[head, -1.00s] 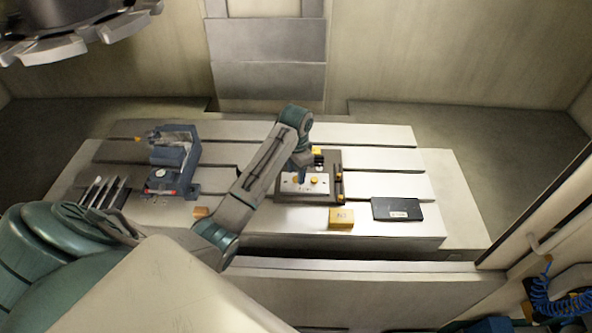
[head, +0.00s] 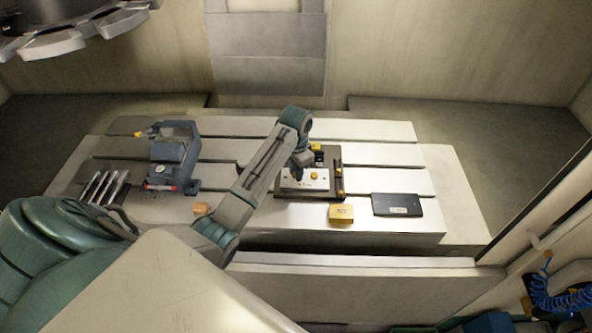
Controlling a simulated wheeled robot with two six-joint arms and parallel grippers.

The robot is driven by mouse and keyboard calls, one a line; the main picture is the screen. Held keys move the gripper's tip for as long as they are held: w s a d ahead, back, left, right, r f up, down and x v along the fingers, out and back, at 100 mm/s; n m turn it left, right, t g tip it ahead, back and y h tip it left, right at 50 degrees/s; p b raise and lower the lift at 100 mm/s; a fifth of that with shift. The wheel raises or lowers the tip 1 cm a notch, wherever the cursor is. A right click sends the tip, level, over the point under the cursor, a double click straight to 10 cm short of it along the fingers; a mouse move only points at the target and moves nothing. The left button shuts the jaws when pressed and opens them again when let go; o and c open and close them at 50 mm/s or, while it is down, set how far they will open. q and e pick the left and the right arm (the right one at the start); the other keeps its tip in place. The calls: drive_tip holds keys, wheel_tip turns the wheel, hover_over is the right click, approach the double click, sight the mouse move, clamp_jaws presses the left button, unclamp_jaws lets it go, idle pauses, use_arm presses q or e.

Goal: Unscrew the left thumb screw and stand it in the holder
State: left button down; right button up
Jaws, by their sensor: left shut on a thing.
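The mould base is a light plate (head: 320,183) on a dark fixture (head: 334,158), right of the middle of the machine table. One orange thumb screw (head: 314,176) shows on the plate. My left arm reaches over from the left, and my left gripper (head: 297,173) points down at the plate's left part. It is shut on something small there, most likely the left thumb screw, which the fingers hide. I cannot tell whether that screw is still in the plate. I cannot tell which object is the holder. My right gripper is not in view.
A small orange-brown block (head: 200,208) lies near the front edge. A blue vise (head: 173,158) and a rack of metal rods (head: 104,188) stand at the left.

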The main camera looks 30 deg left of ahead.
use_arm(q)
drive_tip(key=n, duration=0.8)
drive_tip(key=shift+n, duration=0.4)
drive_tip(key=shift+n, duration=1)
drive_tip(key=n, duration=0.5)
drive_tip(key=shift+n, duration=1)
